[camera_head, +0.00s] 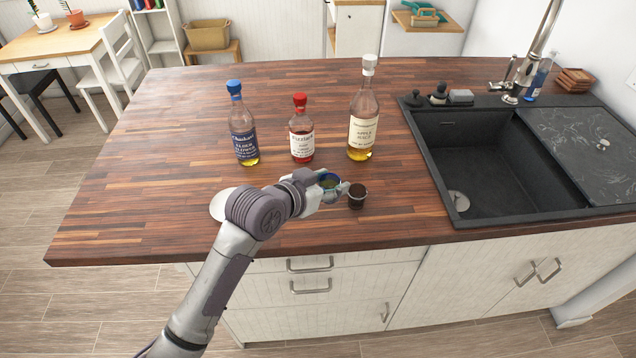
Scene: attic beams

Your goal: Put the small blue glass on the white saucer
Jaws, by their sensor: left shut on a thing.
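The small blue glass (329,181) shows a blue rim and a greenish inside. It is between the fingers of my left gripper (331,188), which is shut on it near the front of the wooden counter. The gripper hides much of the glass, and I cannot tell whether it touches the counter. The white saucer (220,206) lies on the counter to the left, partly hidden behind my left arm. My right gripper is not in view.
A small dark cup (357,196) stands just right of the gripper. Behind stand a blue-capped bottle (243,135), a red-capped bottle (301,140) and a white-capped bottle (363,125). A black sink (480,150) is at right. The counter's left side is clear.

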